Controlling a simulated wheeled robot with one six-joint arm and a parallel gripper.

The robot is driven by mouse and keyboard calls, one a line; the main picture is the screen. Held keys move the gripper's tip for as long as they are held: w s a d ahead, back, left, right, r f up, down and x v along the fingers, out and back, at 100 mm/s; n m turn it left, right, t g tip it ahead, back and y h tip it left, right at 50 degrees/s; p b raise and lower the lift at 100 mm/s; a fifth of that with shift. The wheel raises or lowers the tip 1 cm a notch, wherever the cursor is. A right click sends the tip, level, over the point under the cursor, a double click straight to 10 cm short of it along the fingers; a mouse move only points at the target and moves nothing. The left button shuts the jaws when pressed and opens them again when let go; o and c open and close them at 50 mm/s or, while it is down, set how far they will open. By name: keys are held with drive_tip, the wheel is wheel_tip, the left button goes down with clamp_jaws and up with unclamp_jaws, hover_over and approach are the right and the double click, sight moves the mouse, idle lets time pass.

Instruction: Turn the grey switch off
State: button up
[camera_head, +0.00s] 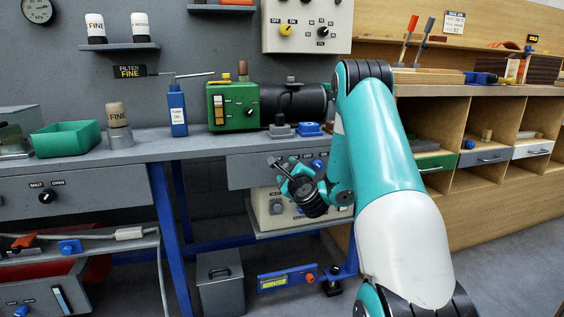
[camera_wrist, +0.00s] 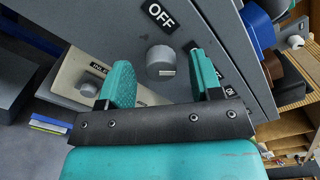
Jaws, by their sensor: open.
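The grey switch (camera_wrist: 159,58) is a round knob on a grey panel, seen in the wrist view. An OFF label (camera_wrist: 160,15) is just above it, and another label is partly hidden behind my right finger. A pale mark shows on the knob's lower right side. My gripper (camera_wrist: 160,74) is open, with one teal finger on each side of the knob in the picture. Whether the fingers touch it I cannot tell. In the head view my gripper (camera_head: 284,173) is in front of the grey panel (camera_head: 243,171) under the bench and hides the grey switch.
A blue knob (camera_head: 318,165) is on the same panel, to the right. A cream box with knobs (camera_head: 262,207) is below the panel; it also shows in the wrist view (camera_wrist: 72,83). A green box (camera_head: 232,106) and a dark cylinder stand on the bench above.

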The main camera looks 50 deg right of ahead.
drive_tip(key=shift+w+d, duration=0.3)
drive_tip(key=shift+w, duration=0.05)
drive_tip(key=c, duration=0.9)
